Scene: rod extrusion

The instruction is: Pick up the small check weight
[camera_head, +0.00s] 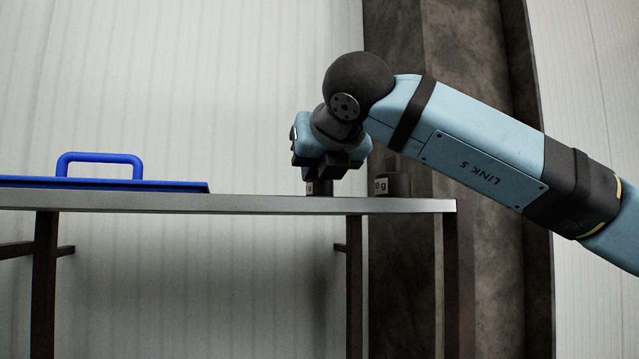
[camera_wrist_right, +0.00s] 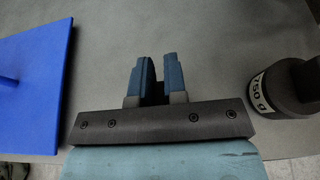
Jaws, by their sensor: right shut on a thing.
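The small check weight (camera_head: 319,189) is a dark cylinder with a pale label, upright at the table top in the head view. My right gripper (camera_head: 320,172) points down over it and is shut on it. In the right wrist view the two blue fingers (camera_wrist_right: 157,75) stand close together, with a dark bit of the weight between them. Most of the weight is hidden there by the fingers and gripper body. I cannot tell any gap between weight and table. My left gripper is not in view.
A larger dark weight (camera_head: 391,187), labelled 750 g in the wrist view (camera_wrist_right: 291,88), stands just right of my gripper. Bare table lies between tray and gripper.

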